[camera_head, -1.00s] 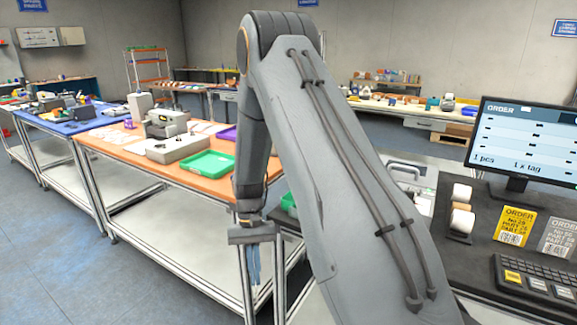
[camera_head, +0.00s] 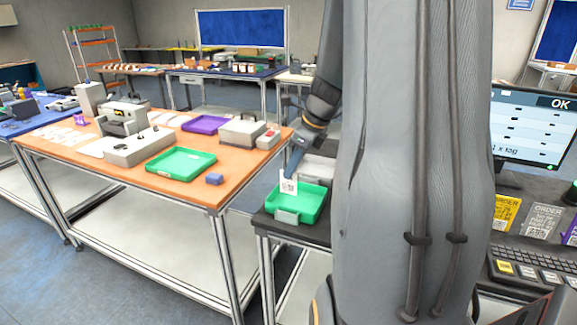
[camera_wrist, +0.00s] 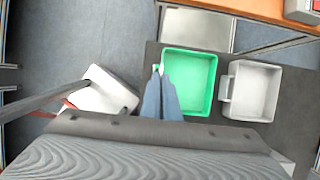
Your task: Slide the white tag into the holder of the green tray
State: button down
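The white tag (camera_head: 289,186), with a black code on its face, stands roughly upright at the tip of my gripper (camera_head: 291,172). My gripper is shut on it; its blue fingers lie close together in the wrist view (camera_wrist: 161,92). The tag is above the near side of the green tray (camera_head: 311,205), on the dark table. The tray's grey holder (camera_head: 286,216) is on its near wall, below the tag. In the wrist view the fingers overlap the left edge of the green tray (camera_wrist: 196,108). I cannot tell whether the tag touches the holder.
A grey tray (camera_wrist: 259,92) stands beside the green one. The orange table (camera_head: 190,190) to the left holds another green tray (camera_head: 181,163), a purple tray (camera_head: 205,124) and a small blue block (camera_head: 214,179). The monitor (camera_head: 530,130) at right reads OK.

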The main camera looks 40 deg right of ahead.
aim_at(291, 190)
notch_tip(291, 190, down, 5)
jog(key=b, duration=0.5)
jog(key=shift+a+r, duration=0.15)
jog(key=shift+f+b, duration=0.45)
jog(key=shift+f, duration=1.1)
jog(key=c, duration=1.9)
grip_release()
jog(key=shift+c, duration=0.2)
jog(key=shift+r, duration=0.1)
